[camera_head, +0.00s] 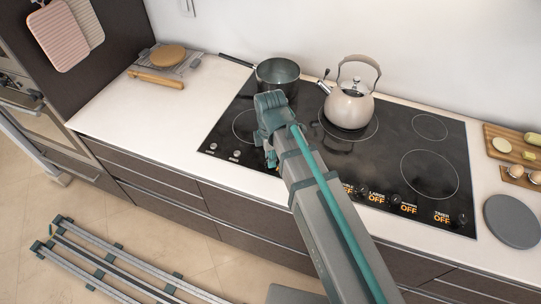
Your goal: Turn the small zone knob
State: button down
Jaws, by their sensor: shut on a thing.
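The black glass cooktop (300,150) has a row of small dark knobs along its front edge. On the right, several knobs have orange labels reading OFF, including a large-zone label (376,196) and a timer label (442,217). The label left of the large-zone one is partly covered by my arm. On the left, two knobs (213,147) (236,154) show uncovered. My gripper (271,163) points down at the front edge, right of these two. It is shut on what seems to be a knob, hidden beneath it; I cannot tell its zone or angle.
A grey pot (277,75) and a beige kettle (350,104) stand on the back burners. A rolling pin (156,80) and a rack (180,58) lie on the left counter. A cutting board (503,147) and a round grey plate (513,221) are at right. The front right burner is clear.

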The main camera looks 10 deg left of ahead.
jog(key=shift+n, duration=1)
jog(key=c, duration=0.9)
grip_release()
jog(key=shift+r, duration=0.1)
notch_tip(320, 180, up, 12)
jog(key=shift+f, duration=0.1)
notch_tip(320, 180, down, 12)
dwell(0.4)
dwell(0.4)
